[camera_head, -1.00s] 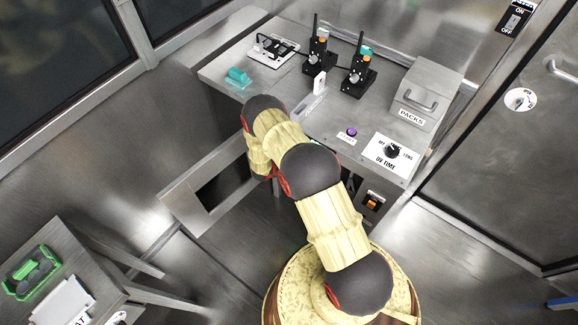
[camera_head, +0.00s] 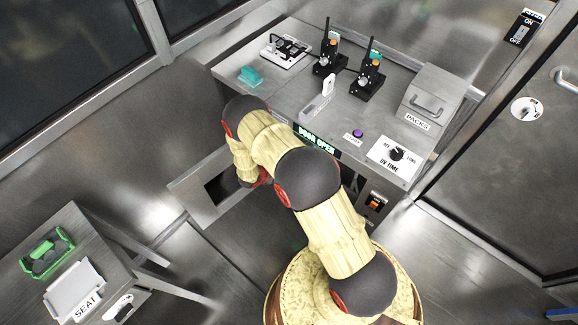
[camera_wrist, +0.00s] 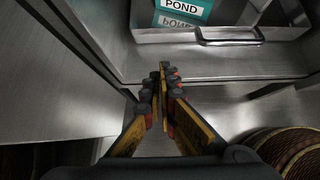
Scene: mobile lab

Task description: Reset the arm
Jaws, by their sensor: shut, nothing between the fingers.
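My gripper (camera_wrist: 163,90) shows in the wrist view, its two fingers together and empty. It points toward a metal wall or drawer front with a handle. In the head view my arm bends over the left part of the workbench front, and the gripper itself is hidden below the arm.
The steel bench (camera_head: 290,85) holds two black radios (camera_head: 368,78), a teal block (camera_head: 250,75), a PACKS box (camera_head: 428,95) and a UV TIME dial (camera_head: 397,154). An open drawer (camera_head: 200,205) juts out at its left. A side table (camera_head: 85,235) carries a green-framed tray (camera_head: 47,252).

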